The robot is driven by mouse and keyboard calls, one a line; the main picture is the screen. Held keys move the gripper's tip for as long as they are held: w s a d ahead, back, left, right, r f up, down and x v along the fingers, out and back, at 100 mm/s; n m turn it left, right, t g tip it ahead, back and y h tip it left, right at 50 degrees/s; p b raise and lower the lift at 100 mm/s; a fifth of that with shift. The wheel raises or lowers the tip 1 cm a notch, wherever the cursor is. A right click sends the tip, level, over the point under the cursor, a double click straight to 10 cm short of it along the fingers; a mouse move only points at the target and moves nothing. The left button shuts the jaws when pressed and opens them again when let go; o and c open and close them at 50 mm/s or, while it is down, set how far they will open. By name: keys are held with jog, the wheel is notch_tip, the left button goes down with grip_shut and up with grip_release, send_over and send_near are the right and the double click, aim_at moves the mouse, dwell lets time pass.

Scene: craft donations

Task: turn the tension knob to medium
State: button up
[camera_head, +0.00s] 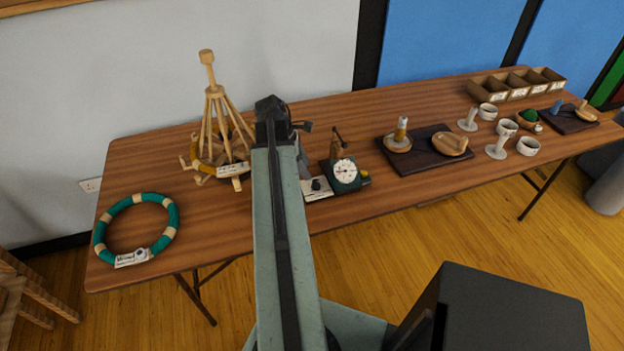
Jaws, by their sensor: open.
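A small dark green device with a round white dial (346,171) stands on the table just right of my arm. A small yellow part shows on its right side, and a wooden post rises behind it. A white card (317,189) with a small black knob-like piece (317,184) lies at its left, partly covered by my arm. I cannot tell for sure which part is the tension knob, and its setting is too small to read.
A wooden yarn swift (214,120) stands left of my arm, and a teal ring (168,222) lies at the table's left end. A dark board (425,163) with wooden pieces, several white cups, and a divided wooden box (488,90) are to the right.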

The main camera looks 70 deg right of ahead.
aim_at(315, 181)
jog(key=b+x, duration=0.6)
jog(key=x, duration=0.1)
jog(key=shift+s+d+f+b, duration=0.15)
jog(key=shift+f+b, duration=0.15)
jog(key=shift+f, duration=0.05)
jog(key=shift+r, duration=0.15)
grip_shut()
